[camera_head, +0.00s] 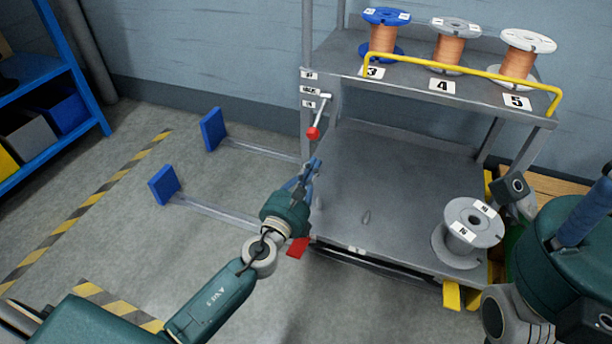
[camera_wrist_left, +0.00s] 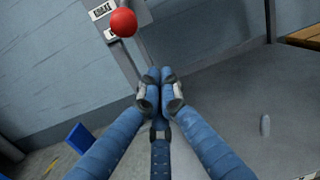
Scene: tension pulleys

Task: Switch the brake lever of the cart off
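The cart (camera_head: 385,190) is a grey metal shelf unit. Its brake lever (camera_head: 313,133) has a red ball knob on a thin rod at the cart's left post, beside small white labels (camera_head: 310,90). The rod slants down from the labels to the knob. In the left wrist view the red knob (camera_wrist_left: 123,22) is at the top, beyond my fingertips. My left gripper (camera_head: 313,166) is just below the knob, apart from it. Its blue fingers meet at the tips with nothing between them (camera_wrist_left: 160,84). My right gripper (camera_head: 585,215) shows only partly at the right edge.
Spools with copper wire (camera_head: 382,38) stand on the top shelf behind a yellow rail (camera_head: 450,69). A grey empty spool (camera_head: 468,232) stands on the lower shelf. Blue-ended floor bars (camera_head: 164,186) extend left of the cart. A blue rack (camera_head: 60,60) stands at far left.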

